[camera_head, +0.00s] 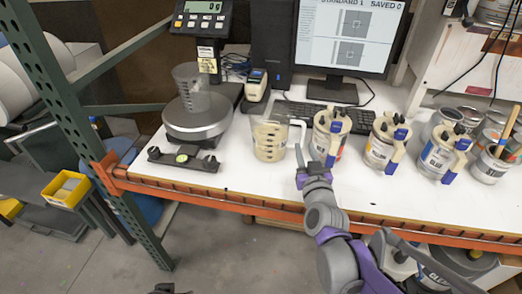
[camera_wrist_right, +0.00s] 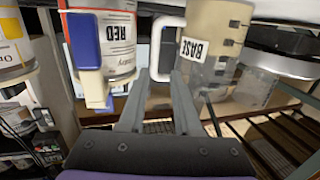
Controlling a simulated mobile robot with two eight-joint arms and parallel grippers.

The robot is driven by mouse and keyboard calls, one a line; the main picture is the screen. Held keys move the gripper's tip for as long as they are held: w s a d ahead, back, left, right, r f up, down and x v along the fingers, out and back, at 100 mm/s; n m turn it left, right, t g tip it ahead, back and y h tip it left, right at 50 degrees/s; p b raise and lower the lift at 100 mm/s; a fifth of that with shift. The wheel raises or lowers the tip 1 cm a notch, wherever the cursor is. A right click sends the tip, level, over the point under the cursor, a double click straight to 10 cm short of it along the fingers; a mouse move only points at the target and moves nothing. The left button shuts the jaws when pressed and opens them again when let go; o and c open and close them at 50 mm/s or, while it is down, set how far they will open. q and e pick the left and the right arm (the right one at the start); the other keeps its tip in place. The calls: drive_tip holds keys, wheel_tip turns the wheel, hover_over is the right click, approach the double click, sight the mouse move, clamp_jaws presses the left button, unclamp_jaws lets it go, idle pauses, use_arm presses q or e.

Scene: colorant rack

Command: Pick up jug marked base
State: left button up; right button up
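The jug marked BASE (camera_head: 269,141) is a clear jug with beige contents, upright on the white bench. Its white handle points right, towards my right gripper (camera_head: 315,158). In the right wrist view the jug (camera_wrist_right: 215,45) appears upside down with its BASE label readable. There my right gripper (camera_wrist_right: 160,75) is open and empty. Its fingertips lie either side of the handle's near bar in the picture; I cannot tell whether they touch it. A small dark shape at the bottom edge of the head view may be my left gripper (camera_head: 165,289); its fingers are not clear.
The jug marked RED (camera_head: 328,138) stands close right of my right gripper, with other labelled jugs (camera_head: 383,142) further right. A scale (camera_head: 197,118) with a clear beaker is on the left. A keyboard (camera_head: 310,113) and monitor are behind. An orange beam (camera_head: 240,200) edges the bench.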

sight(302, 124)
drive_tip(key=shift+w+t, duration=0.3)
drive_tip(key=shift+w, duration=0.15)
drive_tip(key=shift+h, duration=0.3)
drive_tip(key=w, duration=0.7)
drive_tip(key=w+d, duration=0.1)
drive_tip(key=w, duration=0.2)
drive_tip(key=shift+w+d+r, duration=0.1)
drive_tip(key=shift+w+r, duration=0.05)
drive_tip(key=shift+w, duration=0.15)
clamp_jaws()
idle(0.4)
